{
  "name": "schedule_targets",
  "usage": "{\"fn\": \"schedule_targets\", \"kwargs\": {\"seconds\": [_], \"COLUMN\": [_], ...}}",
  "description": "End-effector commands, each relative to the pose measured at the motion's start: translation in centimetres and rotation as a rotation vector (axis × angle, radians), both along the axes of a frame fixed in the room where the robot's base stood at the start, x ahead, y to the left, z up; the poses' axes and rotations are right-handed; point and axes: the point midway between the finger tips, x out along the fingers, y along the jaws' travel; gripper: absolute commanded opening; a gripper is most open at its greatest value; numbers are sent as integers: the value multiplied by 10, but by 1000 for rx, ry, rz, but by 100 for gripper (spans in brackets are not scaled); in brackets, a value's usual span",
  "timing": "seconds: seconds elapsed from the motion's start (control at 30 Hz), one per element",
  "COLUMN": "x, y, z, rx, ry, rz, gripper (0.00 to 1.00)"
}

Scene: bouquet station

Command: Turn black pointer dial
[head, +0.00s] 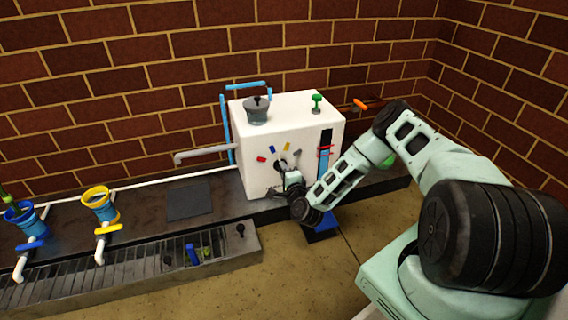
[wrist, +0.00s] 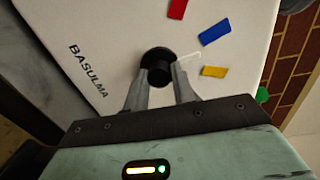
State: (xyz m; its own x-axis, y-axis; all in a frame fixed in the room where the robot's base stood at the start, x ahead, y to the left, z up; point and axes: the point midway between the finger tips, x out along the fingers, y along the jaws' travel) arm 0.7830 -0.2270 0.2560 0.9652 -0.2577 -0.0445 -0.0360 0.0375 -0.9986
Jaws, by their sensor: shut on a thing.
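The black pointer dial (wrist: 157,60) is on the front face of a white box (head: 239,145). In the wrist view its round black knob sits between my fingertips. My gripper (wrist: 160,78) is shut on it, one grey finger on each side. In the head view my gripper (head: 283,186) is at the box's front, and it and my wrist largely hide the dial. A red mark (wrist: 177,9), a blue mark (wrist: 215,31) and a yellow mark (wrist: 214,71) lie around the dial. A pale streak runs from the knob towards the blue mark. I cannot tell clearly where the pointer points.
A grey pot (head: 257,113) and a green knob (head: 317,103) are on the box top. A slot with a red slider (head: 325,152) is on the front, right of the dial. A grey spout (head: 205,151) sticks out left. A blue block (head: 320,226) stands below my arm.

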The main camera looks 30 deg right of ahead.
Motion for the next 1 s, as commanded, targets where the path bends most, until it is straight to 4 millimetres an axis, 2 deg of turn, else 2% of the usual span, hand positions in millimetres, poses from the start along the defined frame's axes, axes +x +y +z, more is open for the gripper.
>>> {"fn": "schedule_targets", "kwargs": {"seconds": [0.03, 0.6, 1.0], "x": [3, 4, 4], "y": [1, 3, 3], "z": [8, 6, 4], "rx": [-44, -557, -811], "ry": [9, 153, 226], "rz": [4, 4, 2], "gripper": [2, 3, 3]}}
